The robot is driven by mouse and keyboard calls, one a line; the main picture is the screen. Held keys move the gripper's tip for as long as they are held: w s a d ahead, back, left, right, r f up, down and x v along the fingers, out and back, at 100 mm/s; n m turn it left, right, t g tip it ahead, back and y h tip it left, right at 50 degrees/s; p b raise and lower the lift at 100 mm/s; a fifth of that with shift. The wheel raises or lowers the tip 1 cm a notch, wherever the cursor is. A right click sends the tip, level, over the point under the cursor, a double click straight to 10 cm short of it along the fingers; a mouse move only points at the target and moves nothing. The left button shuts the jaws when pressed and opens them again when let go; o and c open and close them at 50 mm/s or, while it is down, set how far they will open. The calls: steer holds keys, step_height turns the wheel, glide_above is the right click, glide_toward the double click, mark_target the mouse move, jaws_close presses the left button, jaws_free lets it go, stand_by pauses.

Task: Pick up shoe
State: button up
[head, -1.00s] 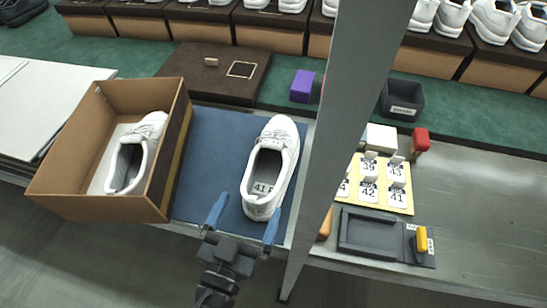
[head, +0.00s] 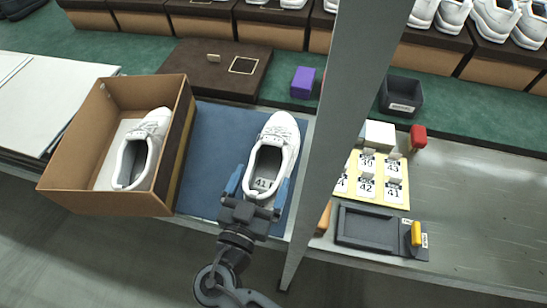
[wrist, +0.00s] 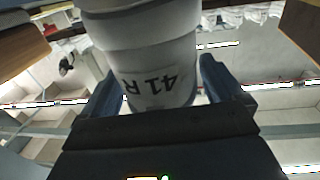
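A white shoe (head: 276,145) lies on the blue mat (head: 212,150), toe pointing away from me. Its heel, marked "41 R", faces my gripper. My gripper (head: 258,186) is at the heel with its blue fingers apart, one on each side. In the wrist view the heel (wrist: 150,60) stands between the two fingers of my gripper (wrist: 158,90), with a visible gap at the right finger. I cannot tell whether the left finger touches it. Another white shoe (head: 140,150) lies in the open brown box (head: 72,150) to the left.
A grey post (head: 340,130) rises just right of the mat. The box wall is left of the mat. A brown lid (head: 212,80) lies behind.

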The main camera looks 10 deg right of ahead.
steer(key=shift+r, duration=0.1)
steer(key=c, duration=1.1)
